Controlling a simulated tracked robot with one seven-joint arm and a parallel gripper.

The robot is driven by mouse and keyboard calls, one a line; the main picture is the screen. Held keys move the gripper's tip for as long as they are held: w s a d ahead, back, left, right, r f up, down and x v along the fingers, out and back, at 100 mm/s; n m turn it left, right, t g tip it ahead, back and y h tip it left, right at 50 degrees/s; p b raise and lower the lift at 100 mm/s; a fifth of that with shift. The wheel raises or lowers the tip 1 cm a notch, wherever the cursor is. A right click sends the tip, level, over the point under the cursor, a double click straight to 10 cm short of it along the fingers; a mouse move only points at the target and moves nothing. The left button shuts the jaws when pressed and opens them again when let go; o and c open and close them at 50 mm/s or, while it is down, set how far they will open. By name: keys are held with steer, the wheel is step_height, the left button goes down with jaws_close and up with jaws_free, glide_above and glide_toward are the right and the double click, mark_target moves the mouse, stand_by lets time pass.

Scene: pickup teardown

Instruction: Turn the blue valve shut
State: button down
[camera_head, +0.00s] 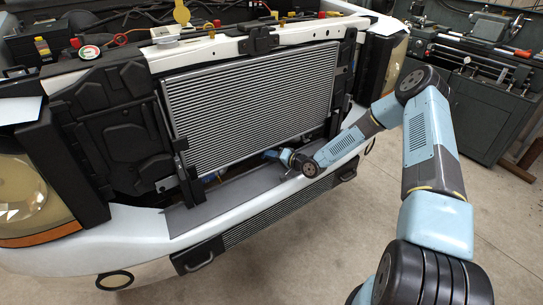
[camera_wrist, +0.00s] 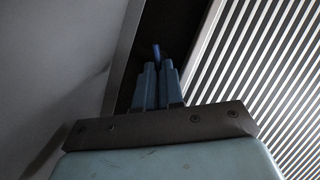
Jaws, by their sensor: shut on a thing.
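The blue valve shows in the wrist view only as a small dark blue handle (camera_wrist: 156,51), upright and narrow, at the tips of my fingers. My gripper (camera_wrist: 157,70) is shut on this handle, one finger on each side. The rest of the valve is hidden in the dark gap behind the fingers. In the head view my gripper (camera_head: 268,154) reaches in below the radiator's lower edge, toward the right of the opening. The valve cannot be made out there.
The ribbed radiator (camera_head: 250,100) stands just above and behind my gripper. The white bumper (camera_head: 120,245) and a dark ledge (camera_head: 225,195) lie in front. A small blue part (camera_head: 210,177) shows farther left under the radiator.

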steer(key=c, duration=1.5)
jaws_free()
steer(key=shift+w+d+f, duration=0.15)
steer(key=shift+w+d, duration=0.05)
steer(key=shift+d, duration=0.25)
steer(key=shift+c, duration=0.2)
steer(key=shift+o, duration=1.4)
steer(key=shift+s+a, duration=0.1)
steer(key=shift+a, duration=0.15)
steer(key=v, duration=1.4)
steer(key=shift+a, duration=0.1)
